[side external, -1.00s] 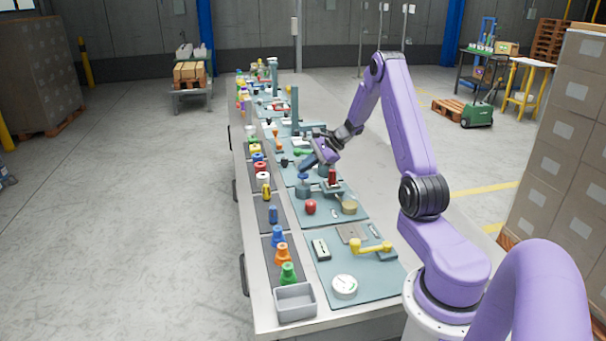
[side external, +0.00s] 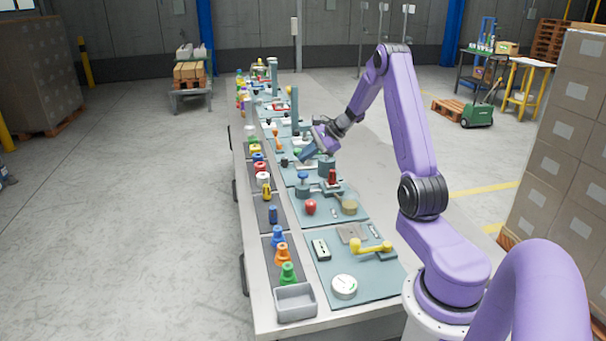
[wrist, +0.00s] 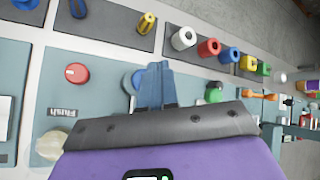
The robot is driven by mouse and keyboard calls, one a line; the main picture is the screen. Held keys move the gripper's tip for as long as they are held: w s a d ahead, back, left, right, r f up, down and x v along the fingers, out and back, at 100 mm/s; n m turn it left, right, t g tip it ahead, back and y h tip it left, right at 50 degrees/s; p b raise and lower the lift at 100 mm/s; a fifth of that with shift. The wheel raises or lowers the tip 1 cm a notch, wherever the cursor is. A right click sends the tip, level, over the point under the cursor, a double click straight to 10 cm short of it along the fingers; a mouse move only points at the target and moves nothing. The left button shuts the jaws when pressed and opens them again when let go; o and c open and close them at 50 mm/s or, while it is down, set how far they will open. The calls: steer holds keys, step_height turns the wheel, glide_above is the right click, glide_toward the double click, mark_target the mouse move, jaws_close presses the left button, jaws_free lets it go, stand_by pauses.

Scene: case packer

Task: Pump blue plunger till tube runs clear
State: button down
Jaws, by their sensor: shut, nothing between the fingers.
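The blue plunger (side external: 303,177) is a round blue cap on a grey-blue cylindrical base (side external: 303,189), standing upright on a teal panel. My gripper (side external: 306,157) is shut and empty, just above and beyond the plunger, with a visible gap. In the wrist view the shut fingers (wrist: 155,84) cover part of the blue plunger (wrist: 129,82), whose left side shows. A red round knob (side external: 311,207) and an amber-coloured jar (side external: 349,206) stand on the same panel, near a label reading "Flush" (wrist: 62,112). I cannot make out the tube or its contents.
A red upright part (side external: 332,177) stands close to the right of the plunger. Coloured bottles and caps line the dark mats on the left. A yellow crank (side external: 370,246), a white gauge (side external: 344,286) and a grey bin (side external: 295,302) are nearer the camera.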

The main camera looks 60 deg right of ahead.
steer(key=shift+r, duration=1.35)
steer(key=shift+a, duration=0.1)
steer(key=s+a+r+n+g+y, duration=0.15)
steer(key=a+n, duration=0.35)
steer(key=a, duration=0.5)
steer(key=s+a+n+g, duration=0.3)
steer(key=a+n, duration=0.1)
steer(key=a, duration=0.6)
steer(key=s+a+r+n+g, duration=0.1)
steer(key=s+a+n+g, duration=0.3)
steer(key=a, duration=0.6)
steer(key=s+a+n+h, duration=0.3)
steer(key=s+a+n, duration=0.5)
steer(key=s+n, duration=0.3)
steer(key=s+d+n+h, duration=0.1)
steer(key=s+n+h, duration=0.1)
steer(key=s+n, duration=0.8)
steer(key=s, duration=0.3)
steer(key=shift+s+d+r, duration=0.15)
steer(key=shift+d+r, duration=0.1)
steer(key=shift+r, duration=0.1)
steer(key=shift+t, duration=0.25)
